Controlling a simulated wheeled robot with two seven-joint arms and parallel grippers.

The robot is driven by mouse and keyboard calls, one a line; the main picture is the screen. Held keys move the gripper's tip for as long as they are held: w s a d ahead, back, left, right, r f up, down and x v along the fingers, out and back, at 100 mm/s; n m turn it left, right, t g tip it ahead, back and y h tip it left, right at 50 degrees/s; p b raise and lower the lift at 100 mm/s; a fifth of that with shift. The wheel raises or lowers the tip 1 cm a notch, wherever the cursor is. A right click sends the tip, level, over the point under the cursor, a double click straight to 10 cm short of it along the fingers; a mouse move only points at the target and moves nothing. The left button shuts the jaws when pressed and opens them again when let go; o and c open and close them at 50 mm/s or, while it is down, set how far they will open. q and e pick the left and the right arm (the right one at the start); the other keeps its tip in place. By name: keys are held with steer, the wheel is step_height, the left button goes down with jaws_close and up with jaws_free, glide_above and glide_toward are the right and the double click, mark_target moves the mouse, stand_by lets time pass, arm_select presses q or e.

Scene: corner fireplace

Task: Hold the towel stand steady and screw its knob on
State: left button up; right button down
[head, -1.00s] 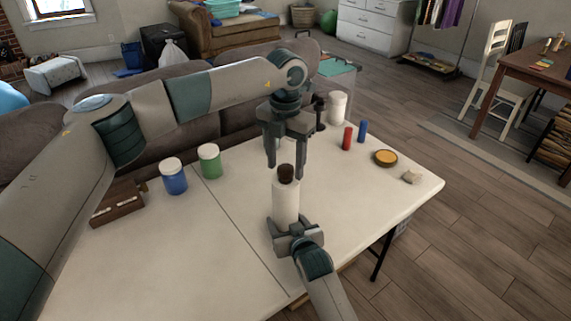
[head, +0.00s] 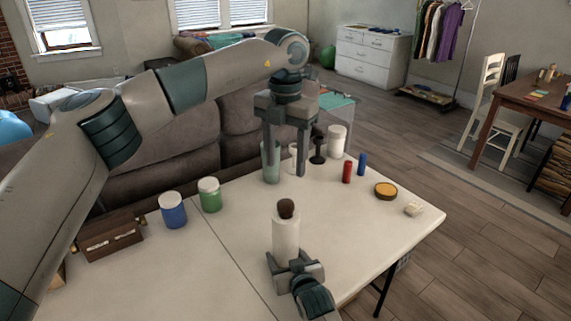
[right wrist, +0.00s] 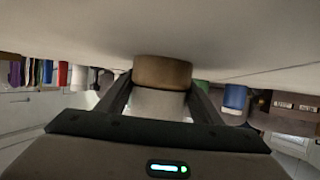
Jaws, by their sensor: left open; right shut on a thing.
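The towel stand (head: 286,236) is a white upright roll on the light table, with a dark brown round knob (head: 286,208) on its top. In the right wrist view, which looks upside down, its brown base (right wrist: 162,72) meets the table. My right gripper (head: 286,262) is shut on the lower part of the stand, a finger on either side; its fingers show in the right wrist view (right wrist: 160,98). My left gripper (head: 285,170) points down, open and empty, above the knob and apart from it. The contact between knob and roll is too small to judge.
Blue (head: 173,210) and green (head: 209,195) jars and a brown box (head: 109,236) stand left. Behind are a grey-green cylinder (head: 271,163), a dark stand (head: 318,147) and a white canister (head: 337,140). Red (head: 347,172) and blue (head: 362,163) cylinders and an orange-topped dish (head: 385,191) are right.

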steer(key=shift+c, duration=2.3)
jaws_free()
steer(key=shift+s, duration=0.15)
steer(key=v, duration=1.7)
steer(key=shift+b, duration=0.45)
steer(key=shift+r, duration=0.1)
